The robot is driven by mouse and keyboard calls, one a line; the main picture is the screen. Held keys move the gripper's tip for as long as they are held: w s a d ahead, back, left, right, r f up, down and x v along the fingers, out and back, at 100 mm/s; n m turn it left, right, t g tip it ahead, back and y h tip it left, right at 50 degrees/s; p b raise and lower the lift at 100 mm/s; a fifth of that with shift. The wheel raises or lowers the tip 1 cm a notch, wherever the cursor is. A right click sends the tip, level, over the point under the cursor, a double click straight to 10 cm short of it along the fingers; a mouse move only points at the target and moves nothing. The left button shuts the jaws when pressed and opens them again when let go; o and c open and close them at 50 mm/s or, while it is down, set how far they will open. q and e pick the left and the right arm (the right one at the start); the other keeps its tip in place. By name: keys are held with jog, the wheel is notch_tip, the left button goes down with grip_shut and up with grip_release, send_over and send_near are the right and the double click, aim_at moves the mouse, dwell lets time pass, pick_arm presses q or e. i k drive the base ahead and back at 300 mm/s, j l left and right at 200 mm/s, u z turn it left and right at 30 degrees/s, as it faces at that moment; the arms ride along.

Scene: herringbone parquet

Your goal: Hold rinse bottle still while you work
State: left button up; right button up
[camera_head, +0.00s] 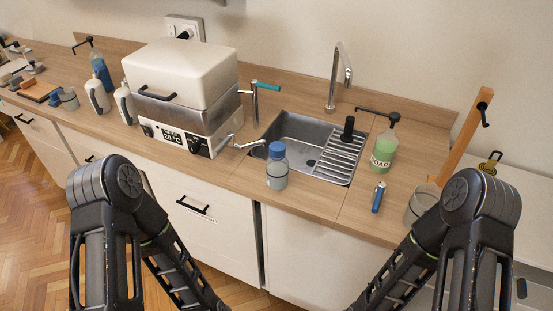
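A clear bottle with a blue cap (277,168) stands upright on the wooden counter at the front left corner of the sink. It carries no readable label, so I cannot tell for sure that it is the rinse bottle. Nothing touches it. Both my arms show in the lower part of the view, the left arm at the lower left and the right arm at the lower right. Their links run down out of the frame. Neither gripper is in view, and neither arm reaches over the counter near the bottle.
The steel sink (285,128) with a ribbed drainer lies behind the bottle. A green soap bottle (384,148), a small blue-and-silver cylinder (378,198) and a clear beaker (420,205) stand to the right. A white heated box (185,75) and white bottles (97,97) stand to the left.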

aim_at(278, 169)
jog(key=k+l+z, duration=0.15)
jog(key=l, duration=1.5)
jog(key=i, duration=0.05)
